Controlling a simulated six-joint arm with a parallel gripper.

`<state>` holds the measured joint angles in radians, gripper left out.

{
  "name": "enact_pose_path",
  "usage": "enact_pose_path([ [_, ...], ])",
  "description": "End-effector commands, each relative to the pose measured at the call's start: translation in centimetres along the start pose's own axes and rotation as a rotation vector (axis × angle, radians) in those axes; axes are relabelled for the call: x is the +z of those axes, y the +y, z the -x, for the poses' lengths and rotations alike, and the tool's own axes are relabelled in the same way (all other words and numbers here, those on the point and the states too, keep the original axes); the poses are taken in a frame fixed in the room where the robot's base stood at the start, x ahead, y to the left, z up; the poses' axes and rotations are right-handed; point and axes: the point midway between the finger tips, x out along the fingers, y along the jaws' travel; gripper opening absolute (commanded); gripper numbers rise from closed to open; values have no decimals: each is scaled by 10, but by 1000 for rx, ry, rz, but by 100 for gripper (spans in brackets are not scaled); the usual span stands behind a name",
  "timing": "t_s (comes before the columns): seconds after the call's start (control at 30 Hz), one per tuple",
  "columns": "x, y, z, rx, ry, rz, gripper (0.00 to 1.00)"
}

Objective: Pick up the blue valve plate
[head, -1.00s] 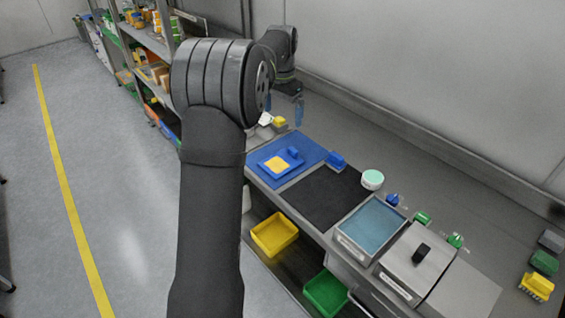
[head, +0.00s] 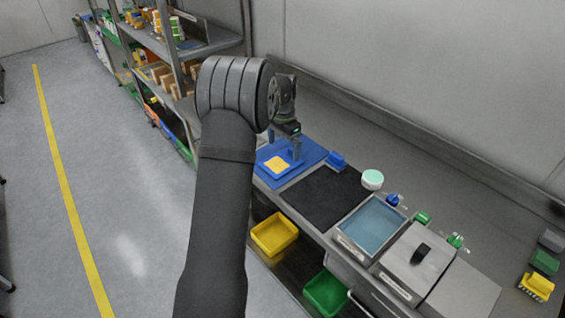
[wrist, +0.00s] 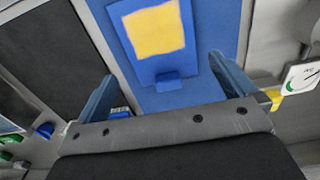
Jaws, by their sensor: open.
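The blue valve plate (head: 291,164) lies flat on the blue mat (head: 313,152), with a yellow square on top. In the wrist view, the plate (wrist: 176,65) lies ahead of and between my fingers, and a small raised blue block (wrist: 155,83) stands on its near part. My gripper (head: 286,145) is over the mat at the plate's far side, partly hidden by my own arm. In the wrist view my gripper (wrist: 165,90) is open, one finger on each side, with nothing between the fingertips. The remaining height above the plate is hard to tell.
A blue block (head: 337,161) stands at the mat's right edge. A black mat (head: 322,195), a white-green round jar (head: 372,179) and a blue-topped tray (head: 372,228) lie to the right. Beside the gripper in the wrist view is a white gauge (wrist: 301,76) with a yellow part.

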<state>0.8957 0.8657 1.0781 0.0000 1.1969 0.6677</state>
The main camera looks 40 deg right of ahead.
Motion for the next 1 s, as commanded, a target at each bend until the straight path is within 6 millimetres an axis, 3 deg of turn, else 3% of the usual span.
enact_pose_path([
  [0.33, 3, -1, -45, 2, -2, 1, 100],
  [0.6, 3, -1, -50, 0, 0, 1, 100],
  [0.87, 3, -1, -50, 0, 0, 1, 49],
  [1.0, 2, -2, -49, -1, 2, 1, 48],
])
